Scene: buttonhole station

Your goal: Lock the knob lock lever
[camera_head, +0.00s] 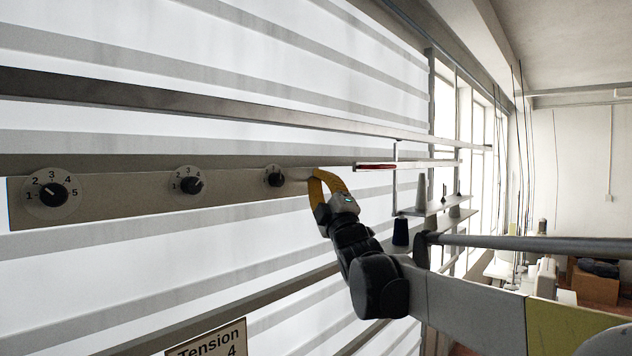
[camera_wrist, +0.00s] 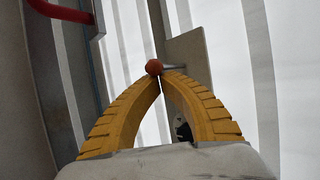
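A small orange-red ball (camera_wrist: 154,67), seemingly the end of the lock lever, shows in the wrist view at my fingertips. A short grey rod (camera_wrist: 172,68) runs right from it towards a grey plate (camera_wrist: 187,62). My gripper (camera_wrist: 160,76) has its two yellow ribbed fingers brought together at the tips, touching or just short of the ball; I cannot tell whether the ball is pinched. In the head view my gripper (camera_head: 316,174) is at the right end of the dial rail (camera_head: 120,201), right of the nearest dial (camera_head: 274,176). The lever is hidden there.
Two more black dials, the middle one (camera_head: 188,182) and the left one (camera_head: 52,190), sit on the rail. A red bar (camera_head: 376,167) lies right of my gripper. A tension sign (camera_head: 212,345) reads 4. Thread cones (camera_head: 421,192) stand on a shelf at right.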

